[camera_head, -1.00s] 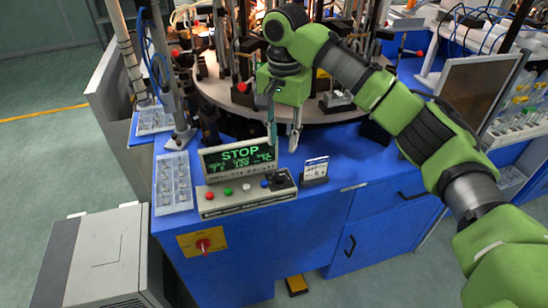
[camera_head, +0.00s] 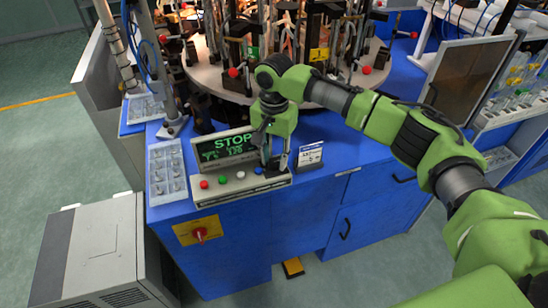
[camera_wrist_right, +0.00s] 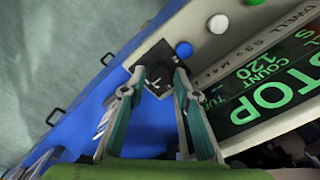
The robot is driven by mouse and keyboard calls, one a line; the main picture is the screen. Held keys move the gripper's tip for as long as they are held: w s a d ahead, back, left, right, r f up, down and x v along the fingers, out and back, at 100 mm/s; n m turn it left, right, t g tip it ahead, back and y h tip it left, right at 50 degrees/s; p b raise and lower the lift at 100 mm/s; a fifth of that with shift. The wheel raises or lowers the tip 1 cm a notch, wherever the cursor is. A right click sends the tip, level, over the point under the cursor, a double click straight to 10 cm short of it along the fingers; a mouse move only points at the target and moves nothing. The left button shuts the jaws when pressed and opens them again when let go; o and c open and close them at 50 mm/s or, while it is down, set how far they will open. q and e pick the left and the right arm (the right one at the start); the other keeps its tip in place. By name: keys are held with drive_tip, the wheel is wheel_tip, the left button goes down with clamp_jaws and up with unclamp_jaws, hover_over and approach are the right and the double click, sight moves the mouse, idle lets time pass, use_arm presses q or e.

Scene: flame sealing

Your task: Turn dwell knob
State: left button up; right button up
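The black dwell knob (camera_wrist_right: 160,78) sits on a dark square plate at one end of the control panel, seen in the wrist view. The control panel (camera_head: 215,190) lies at the table's front edge in the head view. My right gripper (camera_wrist_right: 158,84) points down at the knob, its fingers open with one on each side of it. Whether they touch it, I cannot tell. In the head view the right gripper (camera_head: 274,168) covers most of the knob. My left gripper is not in view.
A display (camera_head: 225,146) reading STOP stands behind the panel. Red, green, white and blue buttons (camera_head: 240,175) line the panel. A small sign (camera_head: 310,155) stands close to the right. A red switch (camera_head: 200,234) is on the front below.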

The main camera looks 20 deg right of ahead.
drive_tip(key=shift+f, duration=0.4)
clamp_jaws()
drive_tip(key=shift+r+n+p, duration=0.2)
drive_tip(key=shift+n+p, duration=0.1)
drive_tip(key=shift+p, duration=0.4)
drive_tip(key=n+p, duration=0.5)
drive_tip(key=p, duration=0.2)
drive_tip(key=n+p, duration=0.3)
drive_tip(key=n, duration=0.1)
drive_tip(key=n+p, duration=0.1)
drive_tip(key=n, duration=0.3)
drive_tip(key=shift+f+p, duration=0.15)
drive_tip(key=shift+p, duration=0.2)
drive_tip(key=shift+n, duration=0.4)
